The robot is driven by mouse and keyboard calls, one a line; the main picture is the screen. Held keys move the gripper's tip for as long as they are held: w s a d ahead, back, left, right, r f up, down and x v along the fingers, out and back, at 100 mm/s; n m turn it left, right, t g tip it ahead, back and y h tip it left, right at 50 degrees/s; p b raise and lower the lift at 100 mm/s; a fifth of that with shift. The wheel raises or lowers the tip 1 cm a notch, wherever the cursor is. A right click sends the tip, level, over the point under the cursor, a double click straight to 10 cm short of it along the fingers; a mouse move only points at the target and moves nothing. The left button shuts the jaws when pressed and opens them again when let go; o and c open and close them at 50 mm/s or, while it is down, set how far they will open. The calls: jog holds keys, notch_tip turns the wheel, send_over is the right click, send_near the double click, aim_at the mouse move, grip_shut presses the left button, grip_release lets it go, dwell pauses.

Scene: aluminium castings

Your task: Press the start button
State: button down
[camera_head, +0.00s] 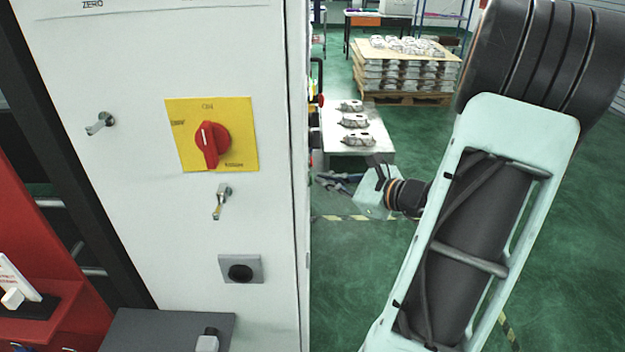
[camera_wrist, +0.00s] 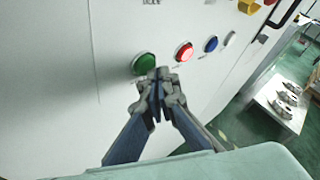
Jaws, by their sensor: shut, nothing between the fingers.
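A green round button (camera_wrist: 144,63), likely the start button, sits on the white cabinet panel in the wrist view. My gripper (camera_wrist: 157,76) is shut and empty. Its fingertips are just below and right of the green button in the picture, overlapping its lower right edge; I cannot tell whether they touch it. In the head view my gripper (camera_head: 325,179) is beside the cabinet's right side face. The green button cannot be made out in the head view.
A red button (camera_wrist: 184,52), a blue button (camera_wrist: 211,44) and a white button (camera_wrist: 229,38) run rightward from the green one. The cabinet front (camera_head: 150,60) carries a red rotary switch (camera_head: 212,142) on a yellow plate. A table (camera_head: 375,140) with castings stands behind.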

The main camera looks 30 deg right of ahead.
jog(key=shift+w+a, duration=0.3)
jog(key=shift+a, duration=0.15)
dwell(0.7)
jog(key=shift+s+d, duration=0.1)
jog(key=shift+d, duration=0.05)
jog(key=shift+s+d, duration=0.4)
jog(key=shift+d, duration=0.2)
jog(key=shift+s+d, duration=0.45)
jog(key=shift+d, duration=0.25)
jog(key=shift+s+d, duration=0.4)
jog(key=shift+d, duration=0.35)
jog(key=shift+s+d, duration=0.45)
jog(key=shift+d, duration=0.25)
